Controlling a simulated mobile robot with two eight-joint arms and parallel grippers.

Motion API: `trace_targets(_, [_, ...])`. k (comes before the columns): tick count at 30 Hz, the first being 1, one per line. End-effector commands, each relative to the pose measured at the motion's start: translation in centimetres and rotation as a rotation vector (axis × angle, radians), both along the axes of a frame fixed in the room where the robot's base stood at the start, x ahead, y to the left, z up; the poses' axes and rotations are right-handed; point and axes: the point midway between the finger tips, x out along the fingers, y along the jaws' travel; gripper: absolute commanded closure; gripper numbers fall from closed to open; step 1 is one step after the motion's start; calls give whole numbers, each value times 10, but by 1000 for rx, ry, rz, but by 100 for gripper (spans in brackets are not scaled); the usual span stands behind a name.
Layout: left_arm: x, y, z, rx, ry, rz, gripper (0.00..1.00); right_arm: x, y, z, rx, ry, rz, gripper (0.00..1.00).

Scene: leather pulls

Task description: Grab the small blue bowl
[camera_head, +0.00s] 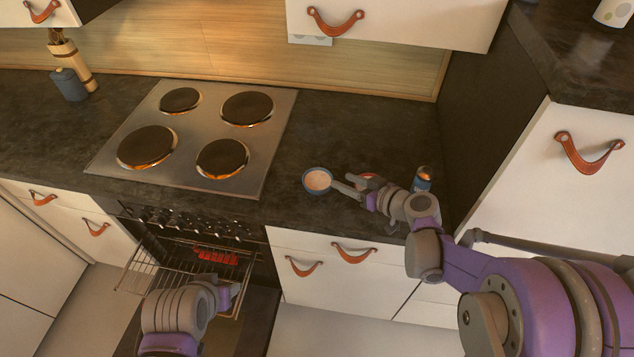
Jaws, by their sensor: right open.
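The small blue bowl (317,180), with a pale pinkish inside, stands upright on the dark counter to the right of the stove. My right gripper (343,183) is open at the bowl's right side, with its fingertips close to the rim. I cannot tell whether they touch it or whether one reaches over the rim. My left gripper (232,291) is low in front of the oven, far from the bowl. Its fingers are too unclear to tell their opening.
A reddish-orange item (368,179) is partly hidden behind my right gripper. A blue-labelled jar (423,178) stands to its right. The stove (190,135) has several burners with an orange glow. The oven is open, with a red item (215,256) on its pulled-out rack (150,268).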

Motion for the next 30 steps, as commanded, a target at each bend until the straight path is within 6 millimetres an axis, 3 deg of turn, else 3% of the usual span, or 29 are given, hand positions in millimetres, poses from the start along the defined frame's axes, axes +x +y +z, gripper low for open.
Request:
trace_targets(13, [1,0,1,0,-1,0,50,38,32,-19,0,0,1,49])
trace_targets(23, [1,0,1,0,-1,0,50,43,35,-22,0,1,-1,49])
trace_targets(30, [1,0,1,0,-1,0,50,43,35,-22,0,1,-1,92])
